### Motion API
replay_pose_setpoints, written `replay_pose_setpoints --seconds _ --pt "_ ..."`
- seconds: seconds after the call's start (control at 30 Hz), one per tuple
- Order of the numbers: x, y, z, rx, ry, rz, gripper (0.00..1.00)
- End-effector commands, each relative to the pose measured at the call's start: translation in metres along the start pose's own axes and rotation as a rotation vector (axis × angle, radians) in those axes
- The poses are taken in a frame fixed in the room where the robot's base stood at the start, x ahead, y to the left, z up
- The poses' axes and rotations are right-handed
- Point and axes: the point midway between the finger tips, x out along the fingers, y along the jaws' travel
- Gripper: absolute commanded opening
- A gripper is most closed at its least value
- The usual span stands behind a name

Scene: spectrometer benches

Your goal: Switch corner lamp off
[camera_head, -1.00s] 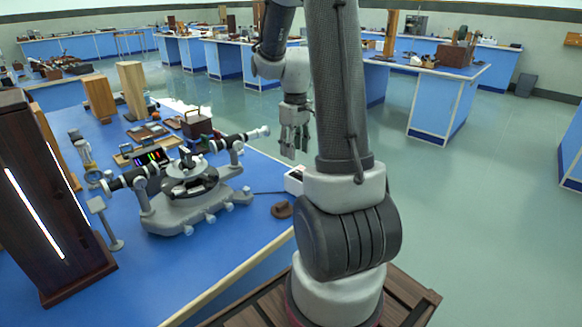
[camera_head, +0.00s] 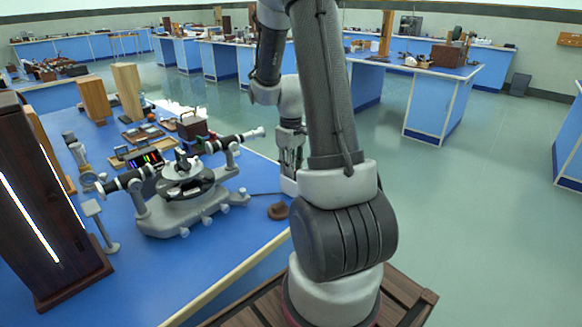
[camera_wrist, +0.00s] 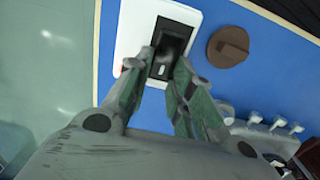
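A white switch box (camera_wrist: 133,35) with a black rocker switch (camera_wrist: 170,45) lies on the blue bench in the wrist view. A small red spot shows on its left edge. In the head view the box (camera_head: 288,186) is at the bench's right edge, partly hidden by my arm. My gripper (camera_wrist: 166,58) is over the switch, its fingers partly apart with the rocker showing between the tips. Whether they touch it I cannot tell. My gripper (camera_head: 291,168) points down in the head view. A tall dark wooden housing (camera_head: 40,200) at left has bright white slits; I cannot tell if it is the corner lamp.
A grey spectrometer (camera_head: 185,205) stands on the bench left of the switch. A brown round knob-like piece (camera_wrist: 228,46) lies beside the switch box and also shows in the head view (camera_head: 278,211). Wooden blocks (camera_head: 128,90) stand behind. Open floor (camera_head: 460,230) lies to the right.

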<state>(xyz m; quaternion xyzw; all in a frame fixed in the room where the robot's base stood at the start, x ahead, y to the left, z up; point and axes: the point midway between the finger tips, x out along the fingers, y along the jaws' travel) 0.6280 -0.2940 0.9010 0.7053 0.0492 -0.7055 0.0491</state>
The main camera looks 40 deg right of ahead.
Motion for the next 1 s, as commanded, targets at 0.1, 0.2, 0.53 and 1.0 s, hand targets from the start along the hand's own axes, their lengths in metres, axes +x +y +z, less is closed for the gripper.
replay_pose_setpoints --seconds 0.1,0.2,0.53,1.0 --pt "-0.0003 0.0001 0.0001 0.0 0.003 0.0 0.0" --pt "-0.0013 0.0002 0.0018 0.002 0.043 -0.002 0.0" --pt "-0.0048 0.0002 0.008 0.005 0.262 -0.004 0.0" --pt "-0.0056 0.0 0.0077 -0.001 0.296 0.001 0.28"
